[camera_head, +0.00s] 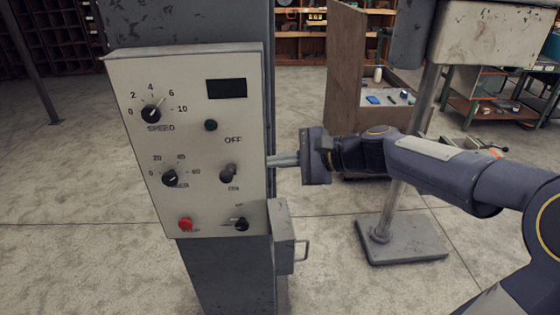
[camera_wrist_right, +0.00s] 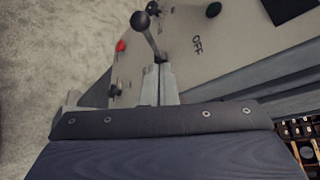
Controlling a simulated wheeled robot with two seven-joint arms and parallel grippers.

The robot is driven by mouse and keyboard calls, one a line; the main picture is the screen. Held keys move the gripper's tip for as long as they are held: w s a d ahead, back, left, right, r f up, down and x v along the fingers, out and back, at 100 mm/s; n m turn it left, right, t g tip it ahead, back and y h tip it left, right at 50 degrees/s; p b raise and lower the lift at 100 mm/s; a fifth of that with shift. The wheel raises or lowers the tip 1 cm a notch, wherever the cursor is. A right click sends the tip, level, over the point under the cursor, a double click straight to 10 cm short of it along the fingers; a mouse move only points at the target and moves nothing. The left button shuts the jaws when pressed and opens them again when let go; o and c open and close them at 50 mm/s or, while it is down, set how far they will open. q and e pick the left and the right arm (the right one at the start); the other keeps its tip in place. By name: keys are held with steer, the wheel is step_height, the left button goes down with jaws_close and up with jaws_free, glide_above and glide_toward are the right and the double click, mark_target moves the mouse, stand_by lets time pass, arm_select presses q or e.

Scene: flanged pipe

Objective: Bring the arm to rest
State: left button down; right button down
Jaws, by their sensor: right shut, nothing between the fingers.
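My right arm (camera_head: 435,170) reaches in from the right in the head view. Its gripper (camera_head: 272,161) points left at the right edge of a pale control panel (camera_head: 190,120). The two fingers are shut together and hold nothing. In the right wrist view the shut fingertips (camera_wrist_right: 159,72) lie close to a dark lever (camera_wrist_right: 148,38) with a ball end; I cannot tell whether they touch it. The same lever (camera_head: 228,174) stands below the OFF label in the head view. My left gripper is not in view.
The panel carries a speed dial (camera_head: 151,113), a red button (camera_head: 185,223) and a black display (camera_head: 226,89). A grey box with a handle (camera_head: 283,240) juts out below the gripper. A post on a square base (camera_head: 402,242) stands behind my arm.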

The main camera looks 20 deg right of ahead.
steer(key=s+f+n+g+h+b, duration=0.1)
steer(key=s+f+n, duration=0.3)
steer(key=s, duration=0.4)
steer(key=s+d+f+n+g+h+b, duration=0.1)
steer(key=s+f+n+h, duration=0.2)
steer(key=s, duration=0.6)
steer(key=s+d+f+n+g+h, duration=0.1)
steer(key=s+f+n+h, duration=0.2)
steer(key=s+f+n, duration=0.4)
steer(key=shift+s+d+f+b, duration=0.15)
steer(key=shift+s+f+b, duration=0.25)
steer(key=shift+s+f, duration=0.45)
steer(key=shift+r, duration=0.1)
